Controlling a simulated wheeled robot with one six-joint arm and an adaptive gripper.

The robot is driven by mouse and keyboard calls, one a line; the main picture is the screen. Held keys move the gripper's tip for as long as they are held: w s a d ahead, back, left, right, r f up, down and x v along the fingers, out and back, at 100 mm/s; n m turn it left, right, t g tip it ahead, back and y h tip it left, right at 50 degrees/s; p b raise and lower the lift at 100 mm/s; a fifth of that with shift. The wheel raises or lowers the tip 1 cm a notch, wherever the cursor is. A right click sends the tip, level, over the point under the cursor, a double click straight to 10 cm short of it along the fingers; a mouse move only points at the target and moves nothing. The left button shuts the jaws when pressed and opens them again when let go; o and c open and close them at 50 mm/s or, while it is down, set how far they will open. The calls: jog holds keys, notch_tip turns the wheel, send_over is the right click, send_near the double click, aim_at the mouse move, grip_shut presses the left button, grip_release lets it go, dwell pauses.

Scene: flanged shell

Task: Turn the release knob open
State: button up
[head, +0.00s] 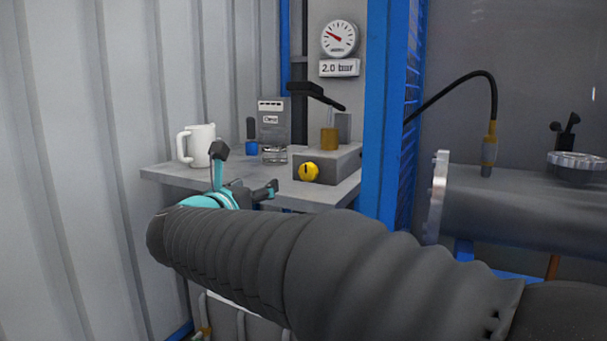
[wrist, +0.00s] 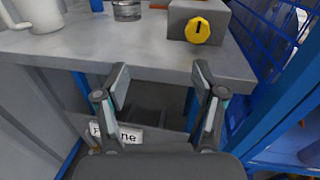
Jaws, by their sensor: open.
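The yellow release knob (head: 309,172) is on the front of a grey block (head: 340,163) on a grey shelf. It also shows in the wrist view (wrist: 198,30), up and to the right, with a dark mark standing upright on its face. My gripper (head: 243,168) is in front of the shelf, to the left of the knob in the head view. In the wrist view my gripper (wrist: 160,80) is open with nothing between its fingers.
The shelf (wrist: 130,45) also carries a white mug (head: 199,145), a glass (wrist: 127,10) and a small blue item (head: 252,148). A blue post (head: 382,110) stands right of the block. A gauge (head: 339,38) above reads beside a "2.0 bar" sign (head: 339,68). A grey flanged cylinder (head: 530,205) lies at right.

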aim_at(307, 171)
jog(key=w+d+m+h, duration=0.1)
jog(key=w+d+m, duration=0.1)
jog(key=w+d, duration=0.1)
jog(key=w+d+m+g+h, duration=0.1)
jog(key=w+d+m, duration=0.1)
jog(key=w+d, duration=0.2)
jog(key=w+d+m, duration=0.1)
jog(key=w+d, duration=0.2)
jog(key=shift+w+d+r+m+h+p, duration=0.1)
jog(key=shift+w+d+m+h+p, duration=0.05)
jog(key=shift+d+m+h+p, duration=0.2)
jog(key=c, duration=1.1)
